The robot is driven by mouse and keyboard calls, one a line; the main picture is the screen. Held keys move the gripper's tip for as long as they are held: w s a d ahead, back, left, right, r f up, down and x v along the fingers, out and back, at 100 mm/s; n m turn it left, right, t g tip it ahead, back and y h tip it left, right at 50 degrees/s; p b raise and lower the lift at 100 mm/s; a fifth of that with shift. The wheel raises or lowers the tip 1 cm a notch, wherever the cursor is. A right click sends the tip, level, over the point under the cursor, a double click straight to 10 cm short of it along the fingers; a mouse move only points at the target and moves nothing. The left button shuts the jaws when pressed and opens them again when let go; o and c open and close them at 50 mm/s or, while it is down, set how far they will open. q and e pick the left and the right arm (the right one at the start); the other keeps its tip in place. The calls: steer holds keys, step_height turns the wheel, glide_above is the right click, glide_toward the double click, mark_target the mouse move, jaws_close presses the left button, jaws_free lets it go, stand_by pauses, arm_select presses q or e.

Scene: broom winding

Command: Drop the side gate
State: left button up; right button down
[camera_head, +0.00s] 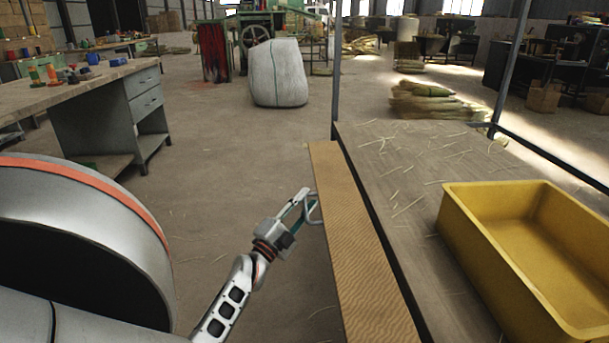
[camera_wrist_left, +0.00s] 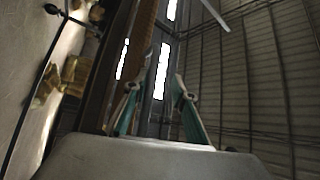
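The side gate (camera_head: 362,250) is a long tan wood-grained board along the left edge of the worktable or bed. A dark gap runs between it and the bed surface. It also shows as a narrow brown strip in the left wrist view (camera_wrist_left: 143,35). My left gripper (camera_head: 308,200) is at the gate's outer left side, close to its far end. A small grey loop beside the fingers may be a handle or a finger part. In the left wrist view the two teal-backed fingers (camera_wrist_left: 169,72) stand apart, with nothing clearly between them. My right gripper is out of view.
A yellow bin (camera_head: 470,240) sits on the straw-strewn bed (camera_head: 400,165) at the right. Thin metal posts (camera_head: 336,70) rise at the bed's far corners. A workbench (camera_head: 100,85) stands at the left and a white bale (camera_head: 278,73) farther back. The floor left of the gate is clear.

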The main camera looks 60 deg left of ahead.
arm_select(q)
step_height(320, 180, up, 10)
stand_by(0.4)
steer(key=shift+w+a, duration=0.1)
steer(key=shift+s+d+f, duration=0.25)
steer(key=shift+d+f, duration=0.3)
steer(key=shift+f, duration=0.05)
steer(key=s+d+f, duration=0.4)
steer(key=s, duration=0.1)
steer(key=shift+s+f, duration=0.15)
stand_by(0.5)
